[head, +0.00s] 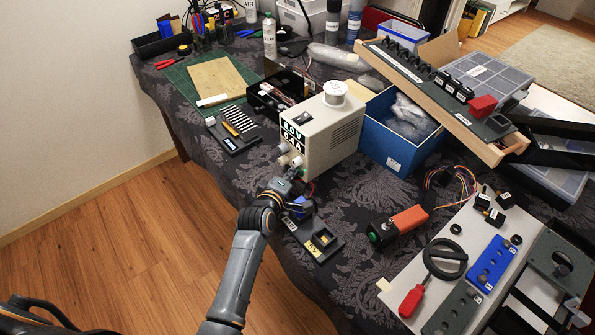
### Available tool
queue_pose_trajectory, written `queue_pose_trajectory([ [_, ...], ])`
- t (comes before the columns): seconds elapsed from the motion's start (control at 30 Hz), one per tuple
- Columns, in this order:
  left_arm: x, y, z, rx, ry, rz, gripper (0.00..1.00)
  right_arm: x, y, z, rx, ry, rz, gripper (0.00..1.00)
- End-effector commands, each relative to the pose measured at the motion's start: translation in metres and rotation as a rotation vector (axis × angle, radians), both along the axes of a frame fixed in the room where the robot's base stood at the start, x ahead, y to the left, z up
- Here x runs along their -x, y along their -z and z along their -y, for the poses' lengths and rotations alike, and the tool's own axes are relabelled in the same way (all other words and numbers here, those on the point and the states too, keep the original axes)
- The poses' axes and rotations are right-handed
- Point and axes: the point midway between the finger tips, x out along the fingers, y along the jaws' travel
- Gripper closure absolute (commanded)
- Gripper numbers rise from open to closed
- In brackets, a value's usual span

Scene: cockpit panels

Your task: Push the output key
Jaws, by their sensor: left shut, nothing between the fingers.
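The power supply (322,133) is a light grey box on the cloth-covered table, with a lit display (292,137) reading about 80V and 0.4A. Pale knobs (285,150) sit below the display on its front. My left gripper (291,178) is shut and empty, just in front of the lower part of that front. The gripper hides part of the lower front, and I cannot make out the output key or tell whether the gripper touches the panel. My right gripper is not in view.
A white spool (335,93) sits on top of the power supply. A blue box (398,135) stands close to its right. A black tray with a yellow label (322,239) lies in front of it. An orange-and-black device (398,224) lies farther right.

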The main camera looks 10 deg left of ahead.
Motion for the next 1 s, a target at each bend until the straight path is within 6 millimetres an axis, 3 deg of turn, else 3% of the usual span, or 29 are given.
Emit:
queue_pose_trajectory([
  [0.37,0.004,-0.001,-0.004,-0.002,0.0,0.0,1.0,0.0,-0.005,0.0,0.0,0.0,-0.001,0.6],
  [1.0,0.048,-0.001,-0.038,-0.002,0.0,0.001,1.0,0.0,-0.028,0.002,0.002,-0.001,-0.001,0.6],
])
